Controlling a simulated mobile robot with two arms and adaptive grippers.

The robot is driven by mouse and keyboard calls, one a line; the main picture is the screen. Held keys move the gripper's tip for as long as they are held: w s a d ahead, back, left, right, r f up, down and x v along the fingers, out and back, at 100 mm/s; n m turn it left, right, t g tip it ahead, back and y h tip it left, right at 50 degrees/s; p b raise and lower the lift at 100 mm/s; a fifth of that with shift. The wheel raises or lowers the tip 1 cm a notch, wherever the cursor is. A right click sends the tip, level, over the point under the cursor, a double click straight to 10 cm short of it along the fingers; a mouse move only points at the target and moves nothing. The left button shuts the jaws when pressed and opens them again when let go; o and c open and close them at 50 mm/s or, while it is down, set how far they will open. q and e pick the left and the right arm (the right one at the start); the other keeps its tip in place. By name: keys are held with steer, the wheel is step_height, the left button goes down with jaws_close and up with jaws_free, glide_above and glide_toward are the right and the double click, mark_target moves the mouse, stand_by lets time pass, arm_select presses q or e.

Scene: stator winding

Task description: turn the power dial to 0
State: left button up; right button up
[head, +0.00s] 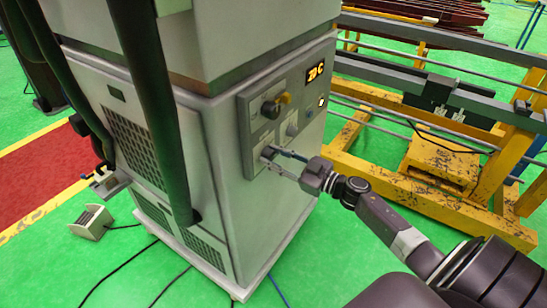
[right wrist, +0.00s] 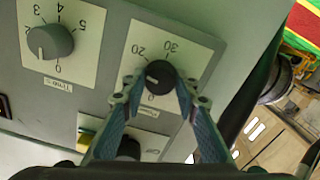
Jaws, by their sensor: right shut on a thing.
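The power dial (right wrist: 160,77) is a round black knob on a white plate of the machine's control panel (right wrist: 105,85). The numbers 20, 30 and 0 show around it in the right wrist view. A pale mark shows on the knob's left side, but its exact reading is hard to tell. My right gripper (right wrist: 156,92) is shut on this dial, with one fingertip on each side. My left gripper is not in view.
A grey knob (right wrist: 50,42) numbered up to 5 sits beside the dial, and another dark knob (right wrist: 129,147) is partly hidden behind a finger. The cabinet's display (head: 315,71) reads 20 C. A yellow frame (head: 430,165) stands right of the cabinet. Cables lie on the green floor.

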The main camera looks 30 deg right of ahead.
steer(key=n+b, duration=0.1)
steer(key=n, duration=0.3)
steer(key=shift+f+n, duration=0.1)
steer(key=shift+n, duration=0.3)
steer(key=n+b, duration=0.2)
steer(key=n, duration=0.3)
steer(key=shift+a+b, duration=0.1)
steer(key=shift+b, duration=0.2)
steer(key=n+b, duration=0.1)
steer(key=n, duration=0.2)
steer(key=n+b, duration=0.2)
steer(key=shift+f+n, duration=0.2)
steer(key=shift+n, duration=0.2)
steer(key=shift+n+b, duration=1.2)
steer(key=shift+n, duration=0.8)
steer(key=shift+r, duration=0.1)
steer(key=o, duration=1.1)
steer(key=shift+o, duration=0.2)
